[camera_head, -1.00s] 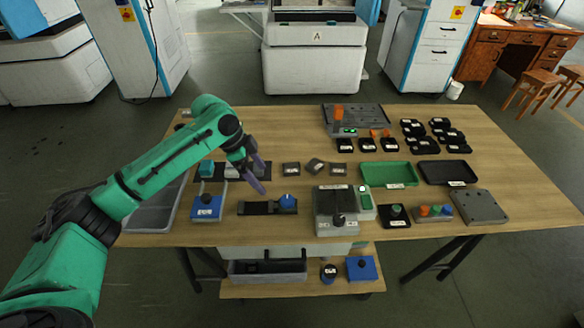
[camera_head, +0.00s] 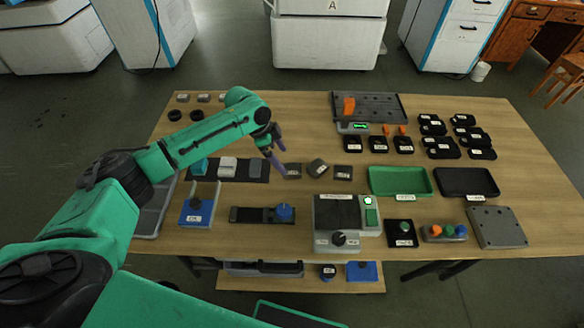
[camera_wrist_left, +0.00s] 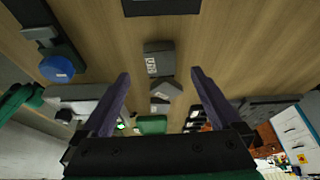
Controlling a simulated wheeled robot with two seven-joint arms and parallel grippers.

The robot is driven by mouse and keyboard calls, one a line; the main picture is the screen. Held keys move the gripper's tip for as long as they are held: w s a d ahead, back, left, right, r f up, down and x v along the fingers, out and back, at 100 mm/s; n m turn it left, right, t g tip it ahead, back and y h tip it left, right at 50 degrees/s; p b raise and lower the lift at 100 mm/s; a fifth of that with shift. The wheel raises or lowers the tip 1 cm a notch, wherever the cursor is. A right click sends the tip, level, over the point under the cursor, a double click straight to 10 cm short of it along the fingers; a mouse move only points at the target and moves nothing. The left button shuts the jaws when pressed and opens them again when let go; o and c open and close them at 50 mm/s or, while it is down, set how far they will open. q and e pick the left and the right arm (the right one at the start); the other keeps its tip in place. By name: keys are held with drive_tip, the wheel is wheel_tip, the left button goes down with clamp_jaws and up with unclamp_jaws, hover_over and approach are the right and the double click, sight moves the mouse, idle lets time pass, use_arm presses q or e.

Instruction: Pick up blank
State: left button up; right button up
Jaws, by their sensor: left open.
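Three small dark grey blanks with white labels lie in a row mid-table: a left one (camera_head: 293,171), a turned middle one (camera_head: 317,168) and a right one (camera_head: 343,173). My left gripper (camera_head: 279,161) is open and empty, with its purple fingers just left of the left blank. In the left wrist view the open fingers (camera_wrist_left: 161,73) straddle the picture, and the nearest blank (camera_wrist_left: 158,58) shows between them, its label facing the camera. The other two blanks show beyond it. Whether the fingertips are at the blank's height cannot be told. My right gripper is not in view.
A dark strip (camera_head: 240,177) with several blocks lies left of the gripper. A black fixture with a blue knob (camera_head: 284,211) stands in front of it. A grey device (camera_head: 339,239), a green tray (camera_head: 399,181) and a black tray (camera_head: 466,181) stand to the right.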

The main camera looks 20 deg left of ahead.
sight(292, 168)
use_arm(q)
drive_tip(key=p+x, duration=0.1)
drive_tip(key=x, duration=0.4)
drive_tip(key=shift+w+d+f, duration=0.1)
drive_tip(key=shift+d+f, duration=0.15)
drive_tip(key=shift+d, duration=0.05)
clamp_jaws()
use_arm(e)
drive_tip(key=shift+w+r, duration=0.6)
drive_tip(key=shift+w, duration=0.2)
use_arm(q)
drive_tip(key=shift+w+r, duration=0.1)
drive_tip(key=shift+r, duration=0.05)
